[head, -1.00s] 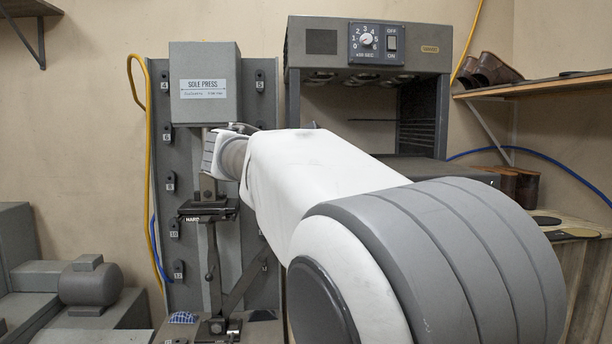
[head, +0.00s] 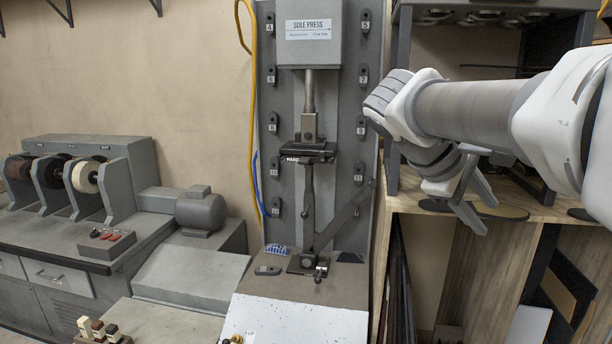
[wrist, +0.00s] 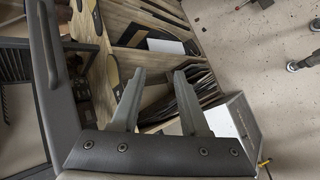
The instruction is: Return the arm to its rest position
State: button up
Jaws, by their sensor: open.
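My arm reaches in from the right in the head view, with its white and grey links bent at the wrist. My gripper (head: 470,190) hangs below the wrist, to the right of the sole press, in front of the wooden shelf unit. In the wrist view my gripper (wrist: 157,100) shows two grey fingers spread apart with nothing between them. It is apart from the press. The base of the arm is outside the head view.
The sole press (head: 312,45) stands at centre with numbered knobs and a lever. A grinding machine (head: 75,175) and motor (head: 201,210) are at left. A wooden shelf (head: 520,205) with dark soles (head: 500,211) lies close to my gripper. Open floor (wrist: 270,85) shows in the wrist view.

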jog(key=s+a+f+m+t+y, duration=0.2)
jog(key=s+a+f+m+y, duration=0.4)
jog(key=s+a+f+y, duration=0.3)
jog(key=s+a+f, duration=0.4)
jog(key=s+f, duration=0.1)
jog(key=f, duration=0.1)
jog(key=shift+s+a+f+m+t, duration=0.25)
jog(key=shift+a+m+t, duration=0.1)
jog(key=shift+m+t, duration=0.05)
